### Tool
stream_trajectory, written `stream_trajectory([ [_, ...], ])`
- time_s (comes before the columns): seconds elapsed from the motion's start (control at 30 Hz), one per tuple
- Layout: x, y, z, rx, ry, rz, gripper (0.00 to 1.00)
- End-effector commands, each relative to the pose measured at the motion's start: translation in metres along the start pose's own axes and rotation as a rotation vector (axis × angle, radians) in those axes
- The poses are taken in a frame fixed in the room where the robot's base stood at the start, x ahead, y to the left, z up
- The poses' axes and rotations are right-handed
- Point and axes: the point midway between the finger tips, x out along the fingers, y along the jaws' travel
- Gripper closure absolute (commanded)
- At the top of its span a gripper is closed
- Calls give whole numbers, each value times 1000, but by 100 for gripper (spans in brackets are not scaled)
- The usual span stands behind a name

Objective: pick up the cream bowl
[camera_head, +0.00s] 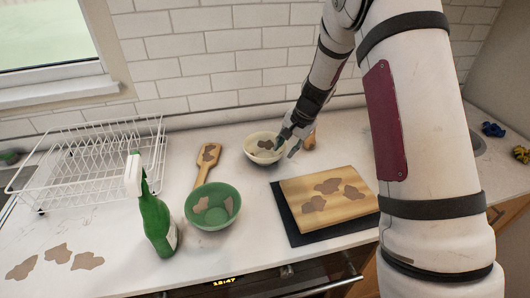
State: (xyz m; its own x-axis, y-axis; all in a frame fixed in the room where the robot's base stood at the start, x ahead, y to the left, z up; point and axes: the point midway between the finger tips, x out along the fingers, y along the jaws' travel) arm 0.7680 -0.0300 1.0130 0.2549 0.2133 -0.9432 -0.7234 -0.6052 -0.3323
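The cream bowl (254,157) stands upright on the white counter near the tiled back wall, with a brown patch inside it. My gripper (287,146) is at the bowl's right rim, pointing down. One finger appears to be over the inside of the rim and the other on the outer right side. The fingers are small here and partly overlap the rim, so I cannot tell whether they touch or grip it.
A green bowl (213,222) and a green spray bottle (156,222) stand in front. A wooden paddle (205,169) lies left of the cream bowl. A wooden board (300,192) on a dark slab lies at front right. A white wire rack (90,160) stands at left.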

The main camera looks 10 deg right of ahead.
Motion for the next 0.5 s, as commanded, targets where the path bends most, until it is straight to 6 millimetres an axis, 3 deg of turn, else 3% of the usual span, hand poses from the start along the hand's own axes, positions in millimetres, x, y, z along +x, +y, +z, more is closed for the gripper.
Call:
stream_trajectory([
  [0.23,32,-3,0,-1,-3,2,70],
  [0.5,41,-4,-1,-1,0,0,70],
])
